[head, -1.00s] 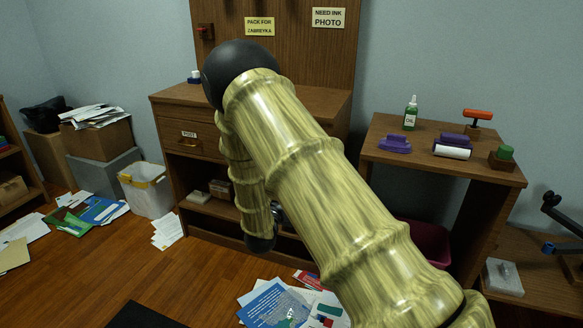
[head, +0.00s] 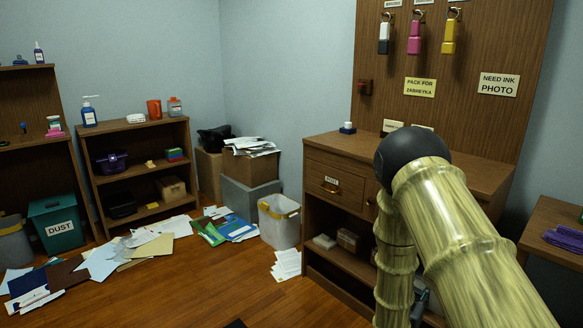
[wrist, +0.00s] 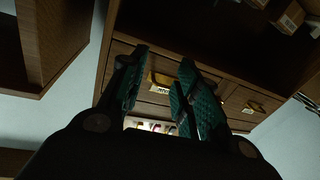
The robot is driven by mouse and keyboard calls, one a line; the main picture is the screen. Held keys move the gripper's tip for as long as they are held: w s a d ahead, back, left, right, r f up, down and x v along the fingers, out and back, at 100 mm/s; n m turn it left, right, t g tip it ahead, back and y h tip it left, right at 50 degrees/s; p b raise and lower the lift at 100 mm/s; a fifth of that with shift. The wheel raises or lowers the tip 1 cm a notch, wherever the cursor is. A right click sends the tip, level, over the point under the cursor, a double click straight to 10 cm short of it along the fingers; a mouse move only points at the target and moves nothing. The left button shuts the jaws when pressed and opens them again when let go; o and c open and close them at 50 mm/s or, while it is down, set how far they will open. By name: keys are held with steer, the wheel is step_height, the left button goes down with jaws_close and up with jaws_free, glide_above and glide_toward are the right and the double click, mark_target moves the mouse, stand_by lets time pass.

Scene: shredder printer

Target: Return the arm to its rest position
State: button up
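My arm, with a bamboo-like pale green surface and a black joint, is folded on the right side of the head view, in front of the wooden cabinet (head: 333,180). In the wrist view my gripper (wrist: 166,85) has its two green-padded fingers apart, with nothing between them. Behind the fingers is a cabinet drawer with a brass label-holder handle (wrist: 160,84). In the head view the gripper is mostly hidden; only a dark part shows low behind the arm.
A white bin (head: 279,222) stands left of the cabinet. A side table (head: 548,222) stands at right. Wooden floor between is partly clear.

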steer(key=s+a+f+n+g+y, duration=0.2)
steer(key=s+a+f+g+y, duration=0.15)
steer(key=s+f, duration=0.7)
steer(key=s+a+f+n+g+y, duration=0.2)
steer(key=s+a+f+g+y, duration=0.15)
steer(key=s+f, duration=0.65)
steer(key=s+a+f+n+g+y, duration=0.1)
steer(key=s+a+f+g, duration=0.15)
steer(key=s, duration=0.55)
steer(key=s+a+f+g+y, duration=0.2)
steer(key=s+a, duration=0.1)
steer(key=s, duration=0.6)
steer(key=s+a+f+n+g+y, duration=0.1)
steer(key=s+a+f+g, duration=0.15)
steer(key=s, duration=0.55)
step_height(320, 180, up, 32)
steer(key=p, duration=3.1)
steer(key=shift+a+p, duration=0.3)
